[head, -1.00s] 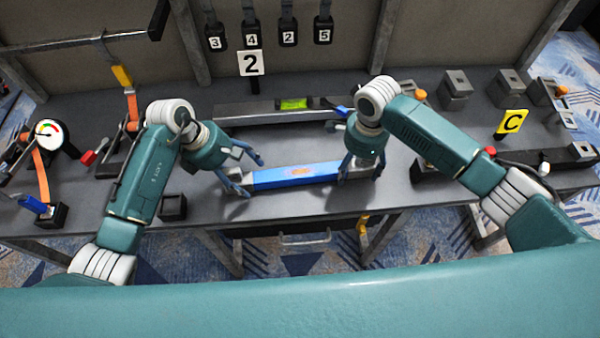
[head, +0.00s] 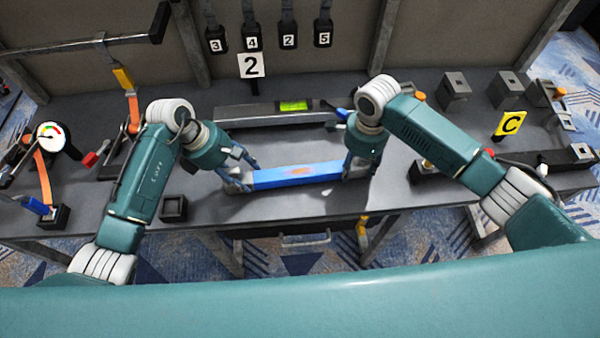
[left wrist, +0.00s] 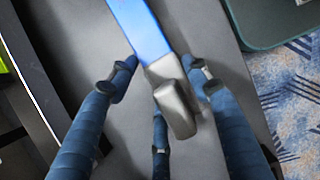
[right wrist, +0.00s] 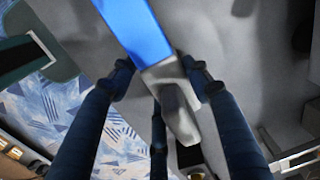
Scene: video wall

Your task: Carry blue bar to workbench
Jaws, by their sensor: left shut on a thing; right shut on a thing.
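The blue bar (head: 297,175) with grey end pieces lies lengthwise over the front part of the grey workbench (head: 215,210). My left gripper (head: 241,180) is shut on its left end; in the left wrist view the fingers (left wrist: 166,72) close on both sides of the bar near its grey end (left wrist: 175,108). My right gripper (head: 358,170) is shut on its right end, and the right wrist view shows the fingers (right wrist: 158,76) at the grey end (right wrist: 174,100). Whether the bar touches the bench top or hangs slightly above it I cannot tell.
A small black square holder (head: 173,208) stands left of the bar.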

